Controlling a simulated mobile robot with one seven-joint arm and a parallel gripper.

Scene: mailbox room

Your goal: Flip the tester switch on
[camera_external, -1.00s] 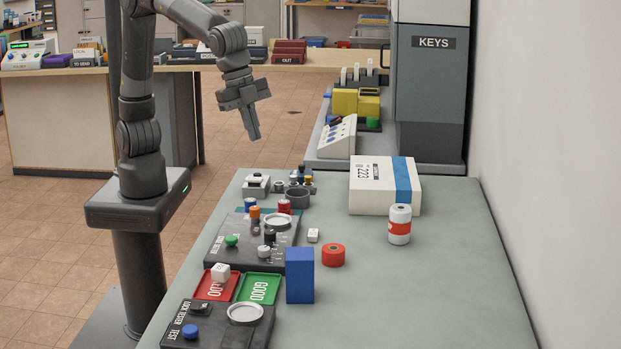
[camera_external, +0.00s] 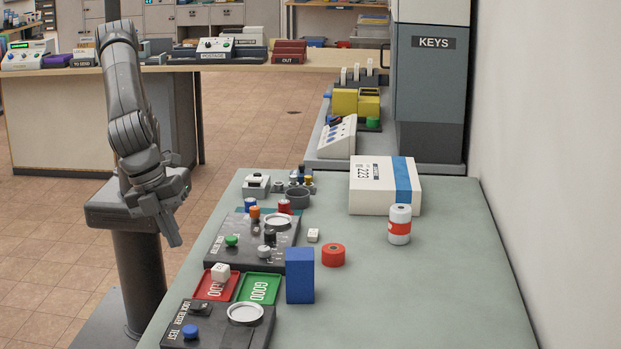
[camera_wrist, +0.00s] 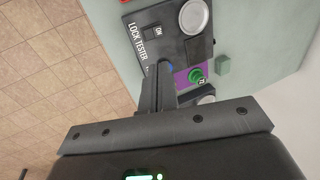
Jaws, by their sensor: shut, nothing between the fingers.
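The dark lock tester panel (camera_external: 228,335) lies at the near left edge of the table. It carries a small dark switch (camera_external: 199,308), a blue button (camera_external: 190,331) and a pale round dish (camera_external: 245,314). In the wrist view the panel (camera_wrist: 172,16) reads LOCK TESTER, and the switch (camera_wrist: 153,33) has an ON label beside it. I cannot tell the switch's position. My gripper (camera_external: 174,243) is shut and empty, pointing down left of the table, apart from the panel. In the wrist view its fingers (camera_wrist: 159,68) partly hide the blue button.
A second dark panel (camera_external: 215,257) with knobs lies behind. Red (camera_external: 207,291) and green (camera_external: 250,297) trays sit between the panels. A blue block (camera_external: 300,276) stands to their right. The table's right front area is clear.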

